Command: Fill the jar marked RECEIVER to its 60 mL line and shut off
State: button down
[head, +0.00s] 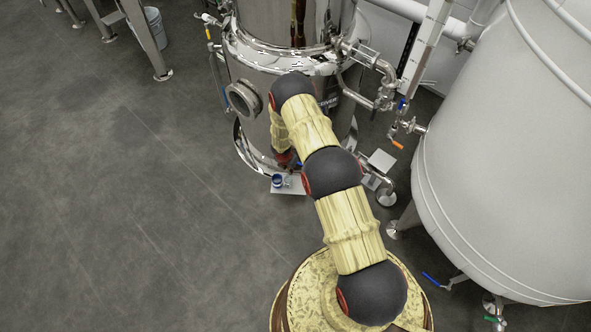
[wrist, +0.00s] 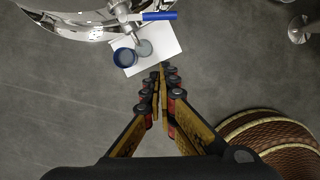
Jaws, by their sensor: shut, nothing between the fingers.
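A small blue-rimmed jar (wrist: 125,57) stands on a white plate (wrist: 172,38) on the floor in the wrist view. A grey round piece sits just right of it. A valve with a blue lever (wrist: 158,15) is at the tank's lower edge above the plate; the lever lies crosswise in the picture. In the head view the jar (head: 277,182) and plate (head: 282,190) are at the tank's base. My gripper (wrist: 162,68) is shut and empty, its tips near the plate's lower edge in the picture, apart from jar and lever. Jar markings and liquid level cannot be read.
A polished steel tank (head: 262,110) rises behind the plate, its dark label partly hidden by my arm. A large pale tank (head: 500,170) stands at right, with an orange-handled valve (head: 397,144) beside it. The floor (head: 120,210) at left is clear.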

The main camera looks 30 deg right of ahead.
jog(key=w+d+f+b, duration=0.3)
jog(key=d+f+b, duration=0.2)
jog(key=f, duration=0.3)
jog(key=shift+w+d+f, duration=0.15)
jog(key=shift+w+f, duration=0.15)
dwell(0.3)
